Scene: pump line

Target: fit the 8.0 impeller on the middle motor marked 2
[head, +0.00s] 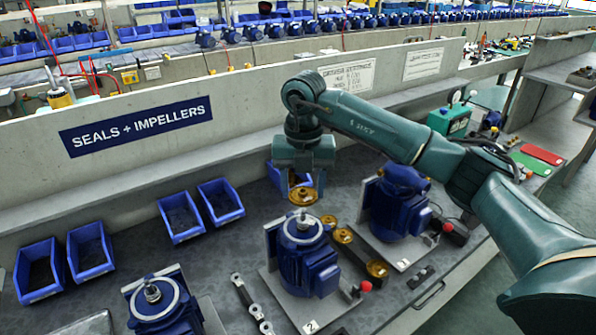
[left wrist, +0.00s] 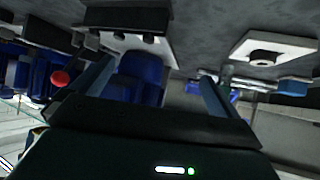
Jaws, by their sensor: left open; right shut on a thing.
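The middle motor (head: 310,268) is blue and stands on a plate marked 2, with a pale ring and a metal shaft on top. My right gripper (head: 303,178) is shut on a brass impeller (head: 303,195), held flat just above the shaft. The impeller appears apart from the motor, and its size mark cannot be read. Several other brass impellers lie right of the motor, one of them (head: 342,236) mid-row. My left gripper (left wrist: 155,72) is open and empty in the left wrist view, with a blue motor beyond its fingers; it is outside the head view.
A blue motor (head: 398,205) stands to the right and another (head: 160,305) at the lower left. Blue bins (head: 90,250) line the bench's back left. A wrench-like tool (head: 250,300) lies left of the middle motor. A red button (head: 366,286) stands at its right.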

